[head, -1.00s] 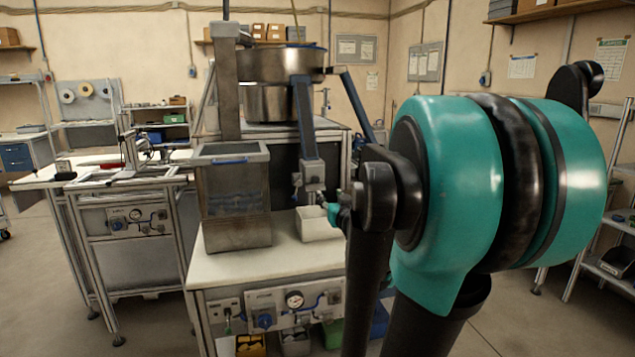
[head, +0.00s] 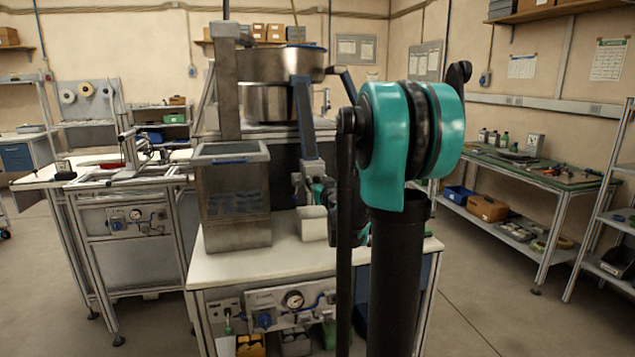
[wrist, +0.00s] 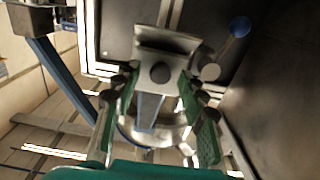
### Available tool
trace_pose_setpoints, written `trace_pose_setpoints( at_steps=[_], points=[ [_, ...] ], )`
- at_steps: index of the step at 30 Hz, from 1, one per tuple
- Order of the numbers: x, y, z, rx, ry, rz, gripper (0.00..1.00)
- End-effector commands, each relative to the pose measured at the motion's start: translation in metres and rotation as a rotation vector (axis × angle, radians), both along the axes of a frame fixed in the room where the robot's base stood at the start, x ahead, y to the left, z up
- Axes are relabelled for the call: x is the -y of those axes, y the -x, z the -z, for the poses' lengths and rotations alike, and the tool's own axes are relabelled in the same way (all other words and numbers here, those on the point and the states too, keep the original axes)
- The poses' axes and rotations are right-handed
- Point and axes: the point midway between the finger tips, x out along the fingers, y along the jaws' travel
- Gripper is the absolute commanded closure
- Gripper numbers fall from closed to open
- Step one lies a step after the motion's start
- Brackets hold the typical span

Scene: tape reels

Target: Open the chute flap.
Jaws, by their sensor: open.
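In the wrist view the lower end of the chute (wrist: 150,108), a blue strip with a pale metal plate (wrist: 168,42) across it, lies between my fingers. A dark round knob (wrist: 160,72) sits at that plate; I take the plate to be the chute flap, but its state is unclear. A short lever with a blue ball (wrist: 238,27) stands to the right. My gripper (wrist: 160,88) is open, its green-padded fingers on either side of the chute end; contact cannot be told. In the head view the blue chute (head: 304,118) slopes down from the bowl, and my arm partly hides its end.
A pale bin (head: 312,226) stands on the white bench (head: 255,266) below the chute end. A tall metal hopper (head: 235,222) stands close to the left. The metal bowl (head: 268,64) is above. Open floor lies right of the bench, before a side table (head: 540,172).

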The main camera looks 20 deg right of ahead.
Motion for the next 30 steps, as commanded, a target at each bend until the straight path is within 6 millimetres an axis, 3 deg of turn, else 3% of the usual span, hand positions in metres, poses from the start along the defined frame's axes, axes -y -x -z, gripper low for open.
trace_pose_setpoints(
  at_steps=[12,22,30],
  points=[
    [0.0000,-0.0080,0.0001,0.000,0.000,0.000,0.58],
    [0.0000,-0.0078,0.0002,0.000,0.000,0.000,0.99],
    [0.0000,-0.0078,0.0002,0.000,0.000,0.000,1.00]
  ],
)
